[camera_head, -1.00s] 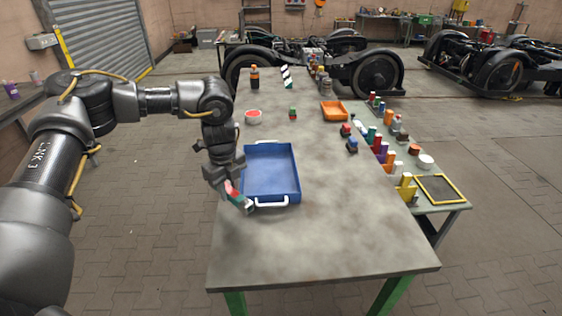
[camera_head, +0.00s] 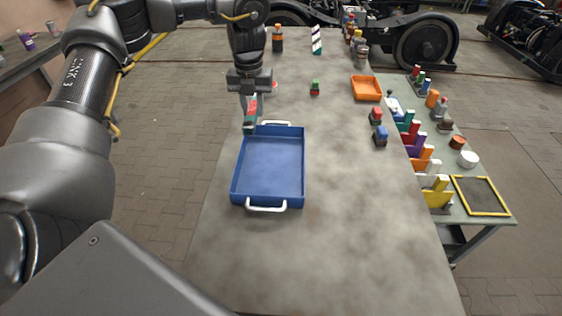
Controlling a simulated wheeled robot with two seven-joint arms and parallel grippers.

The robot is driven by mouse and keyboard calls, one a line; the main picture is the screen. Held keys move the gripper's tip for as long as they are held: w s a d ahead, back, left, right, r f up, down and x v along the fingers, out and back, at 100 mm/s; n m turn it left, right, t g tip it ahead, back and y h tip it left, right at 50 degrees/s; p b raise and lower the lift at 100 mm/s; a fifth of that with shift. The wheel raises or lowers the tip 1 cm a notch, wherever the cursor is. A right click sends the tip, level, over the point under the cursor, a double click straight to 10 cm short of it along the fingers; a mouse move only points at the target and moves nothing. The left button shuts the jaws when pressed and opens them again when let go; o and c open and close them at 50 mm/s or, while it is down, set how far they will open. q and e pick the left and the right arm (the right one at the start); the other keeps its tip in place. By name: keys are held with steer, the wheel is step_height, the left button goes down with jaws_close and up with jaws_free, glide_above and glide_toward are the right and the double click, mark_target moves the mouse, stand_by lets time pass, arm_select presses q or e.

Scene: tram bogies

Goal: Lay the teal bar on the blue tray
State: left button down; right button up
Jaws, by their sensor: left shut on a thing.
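The blue tray (camera_head: 271,168) lies empty on the grey table, with a white handle at its near end and another at its far end. My left gripper (camera_head: 250,118) points down at the tray's far left corner. It is shut on a small teal piece (camera_head: 249,127), which looks like the teal bar; red shows between the fingers just above it. Most of the bar is hidden by the fingers, and I cannot tell whether it touches the table or the tray rim. My right gripper is not in view.
An orange tray (camera_head: 366,88), a small green and red item (camera_head: 315,88) and red and blue blocks (camera_head: 380,136) stand right of the blue tray. A side table with several coloured parts and a yellow-framed dark panel (camera_head: 480,195) adjoins. The near tabletop is clear.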

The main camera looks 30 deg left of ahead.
arm_select(q)
glide_toward(291, 168)
steer(key=a+r, duration=0.2)
steer(key=a, duration=0.2)
steer(key=d+f, duration=0.1)
steer(key=d+f+p, duration=0.1)
steer(key=f, duration=0.1)
steer(key=shift+w+d+f, duration=0.1)
steer(key=shift+d+f, duration=0.15)
steer(key=shift+f, duration=0.05)
steer(key=shift+d+f+p, duration=0.35)
steer(key=shift+d+f, duration=0.15)
steer(key=shift+f, duration=0.15)
step_height(291, 168, down, 3)
steer(key=shift+d+f+p, duration=0.1)
steer(key=shift+d+p, duration=0.05)
steer(key=shift+p, duration=0.5)
steer(key=shift+f, duration=0.15)
steer(key=shift+f, duration=0.15)
steer(key=c, duration=1.4)
jaws_free()
